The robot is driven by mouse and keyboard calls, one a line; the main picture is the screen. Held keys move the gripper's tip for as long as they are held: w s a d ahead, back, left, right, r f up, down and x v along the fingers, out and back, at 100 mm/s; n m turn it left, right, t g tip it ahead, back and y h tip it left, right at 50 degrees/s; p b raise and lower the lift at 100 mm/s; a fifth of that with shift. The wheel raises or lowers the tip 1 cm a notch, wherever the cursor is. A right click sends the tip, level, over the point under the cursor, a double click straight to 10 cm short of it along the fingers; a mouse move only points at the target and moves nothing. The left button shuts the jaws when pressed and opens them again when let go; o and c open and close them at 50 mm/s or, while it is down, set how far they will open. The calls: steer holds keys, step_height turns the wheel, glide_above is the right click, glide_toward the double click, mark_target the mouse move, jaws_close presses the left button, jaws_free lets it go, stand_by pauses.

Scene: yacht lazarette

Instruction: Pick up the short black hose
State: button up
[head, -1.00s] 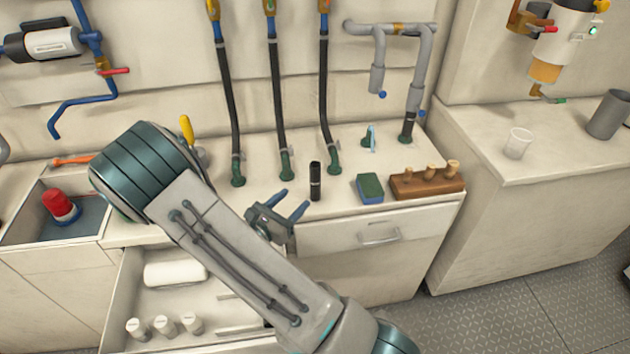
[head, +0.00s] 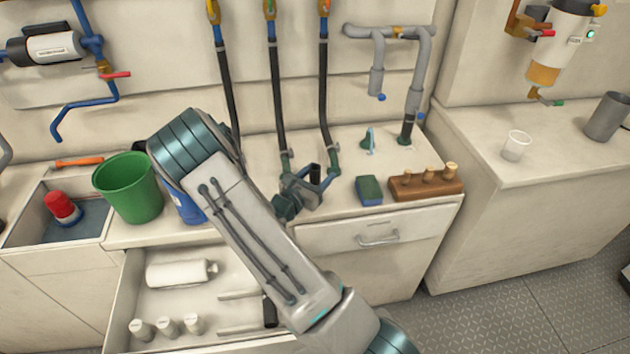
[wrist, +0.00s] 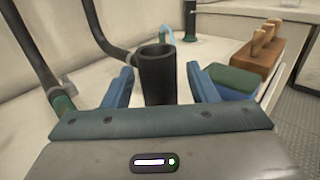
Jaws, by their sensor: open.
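The short black hose (head: 315,172) stands upright on the counter, in front of the long wall hoses. In the head view my gripper (head: 316,184) is around its place and hides its lower part. In the wrist view the hose (wrist: 157,76) stands between my two blue fingers (wrist: 160,85), its open top facing up. The fingers are open, with a visible gap on each side of the hose. Its base is hidden behind my gripper body.
A sponge (head: 369,190) and a wooden block with pegs (head: 427,187) lie right of the hose. Long black hoses (head: 325,90) rise behind it. A green bucket (head: 128,190) stands left. An open drawer (head: 190,300) with bottles is below my arm.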

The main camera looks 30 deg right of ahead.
steer(key=shift+w+d, duration=0.15)
steer(key=shift+d, duration=0.15)
jaws_close()
steer(key=shift+r, duration=0.15)
